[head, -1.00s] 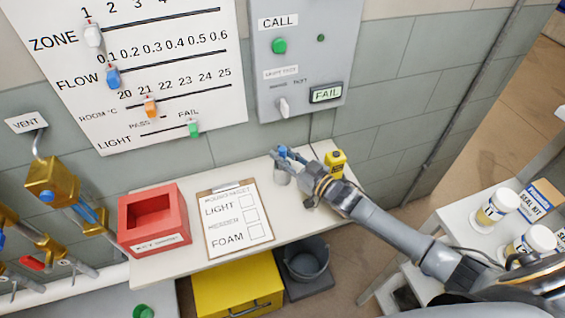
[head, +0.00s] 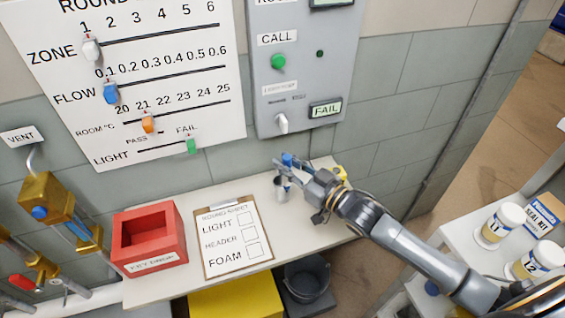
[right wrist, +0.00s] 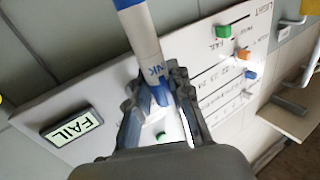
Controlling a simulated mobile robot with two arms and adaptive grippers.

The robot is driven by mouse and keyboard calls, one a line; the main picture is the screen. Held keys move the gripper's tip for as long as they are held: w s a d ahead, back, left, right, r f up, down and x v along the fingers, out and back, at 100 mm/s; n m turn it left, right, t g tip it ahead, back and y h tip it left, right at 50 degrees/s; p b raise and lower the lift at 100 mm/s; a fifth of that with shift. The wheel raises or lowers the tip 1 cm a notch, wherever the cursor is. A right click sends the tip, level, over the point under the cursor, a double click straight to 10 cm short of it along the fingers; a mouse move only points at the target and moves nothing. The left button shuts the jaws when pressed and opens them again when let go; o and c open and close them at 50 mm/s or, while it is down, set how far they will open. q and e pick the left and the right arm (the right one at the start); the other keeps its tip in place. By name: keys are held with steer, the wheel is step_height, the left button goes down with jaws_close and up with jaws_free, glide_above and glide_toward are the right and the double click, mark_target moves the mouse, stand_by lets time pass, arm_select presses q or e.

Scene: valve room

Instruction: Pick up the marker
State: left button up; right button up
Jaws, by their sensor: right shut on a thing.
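The marker (right wrist: 146,38) is white with blue ends and shows close up in the right wrist view, between the fingers. My right gripper (right wrist: 158,88) is shut on it. In the head view my right gripper (head: 284,171) is over the back of the white shelf, just above a small grey cup (head: 281,191). The marker's blue end (head: 288,158) shows at the fingertips there. The fingers hide much of the marker, and I cannot tell whether its lower end is clear of the cup. My left gripper is not in view.
A clipboard (head: 235,265) and a red box (head: 174,222) lie left on the shelf (head: 318,224). A yellow item (head: 341,171) stands behind my right wrist. A grey control box (head: 300,70) and a white board (head: 200,75) are on the wall. White tubs (head: 503,222) stand at right.

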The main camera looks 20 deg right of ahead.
arm_select(q)
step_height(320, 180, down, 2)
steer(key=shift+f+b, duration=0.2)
steer(key=shift+b, duration=0.9)
arm_select(e)
steer(key=s, duration=1.6)
steer(key=shift+d, duration=0.3)
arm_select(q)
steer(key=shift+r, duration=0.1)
arm_select(e)
steer(key=shift+r, duration=0.15)
